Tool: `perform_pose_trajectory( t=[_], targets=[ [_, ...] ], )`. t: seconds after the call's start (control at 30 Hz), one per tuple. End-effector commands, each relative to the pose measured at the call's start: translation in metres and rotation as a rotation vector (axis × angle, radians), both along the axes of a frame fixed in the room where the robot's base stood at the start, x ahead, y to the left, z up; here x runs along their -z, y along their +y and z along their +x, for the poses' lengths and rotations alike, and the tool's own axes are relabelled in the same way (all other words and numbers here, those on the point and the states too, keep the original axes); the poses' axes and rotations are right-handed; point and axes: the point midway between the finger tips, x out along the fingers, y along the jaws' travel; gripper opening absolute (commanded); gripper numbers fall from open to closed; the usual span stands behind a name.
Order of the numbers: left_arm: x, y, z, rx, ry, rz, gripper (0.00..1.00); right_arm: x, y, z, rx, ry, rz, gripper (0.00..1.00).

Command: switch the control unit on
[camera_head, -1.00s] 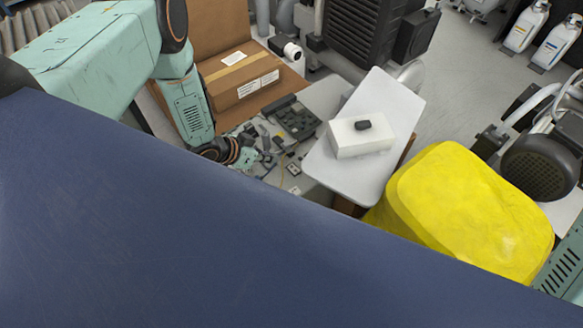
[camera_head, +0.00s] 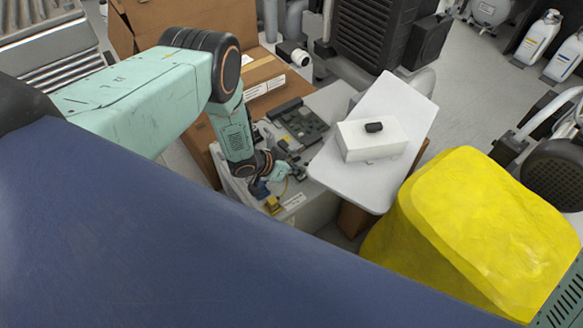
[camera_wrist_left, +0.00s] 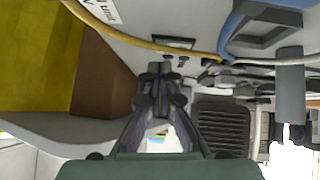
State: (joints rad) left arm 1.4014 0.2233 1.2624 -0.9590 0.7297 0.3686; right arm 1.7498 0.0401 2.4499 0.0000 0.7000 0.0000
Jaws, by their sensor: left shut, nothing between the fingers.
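The control unit (camera_head: 312,212) is a light grey housing with circuit parts, cables and a small label on it, below the middle of the head view. In the left wrist view its pale surface (camera_wrist_left: 135,32) fills the top, with part of a label reading "unit". A small dark rectangular part (camera_wrist_left: 174,43), perhaps a switch, sits in that surface. My left gripper (camera_head: 297,170) is over the unit. In the left wrist view its fingers (camera_wrist_left: 160,72) are shut and empty, tips just below the dark part; contact cannot be told. My right gripper is out of view.
A tilted white panel (camera_head: 335,178) bearing a white box (camera_head: 372,140) stands close right of my left gripper. A yellow block (camera_head: 480,225) is at the right. A cardboard box (camera_head: 262,75) lies behind. A yellow cable (camera_wrist_left: 150,43) and a blue one (camera_wrist_left: 232,25) run near the fingertips.

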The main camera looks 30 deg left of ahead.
Motion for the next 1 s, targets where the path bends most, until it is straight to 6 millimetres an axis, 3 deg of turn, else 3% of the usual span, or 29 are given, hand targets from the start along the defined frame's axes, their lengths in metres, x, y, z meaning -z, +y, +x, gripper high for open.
perform_pose_trajectory(
  t=[0.2,1.0],
  targets=[
    [0.014,-0.002,0.0,0.0,-0.002,0.0,0.0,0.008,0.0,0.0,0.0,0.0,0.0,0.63],
    [0.018,-0.003,-0.001,0.001,-0.026,0.042,0.0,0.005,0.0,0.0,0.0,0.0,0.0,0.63]
  ],
)
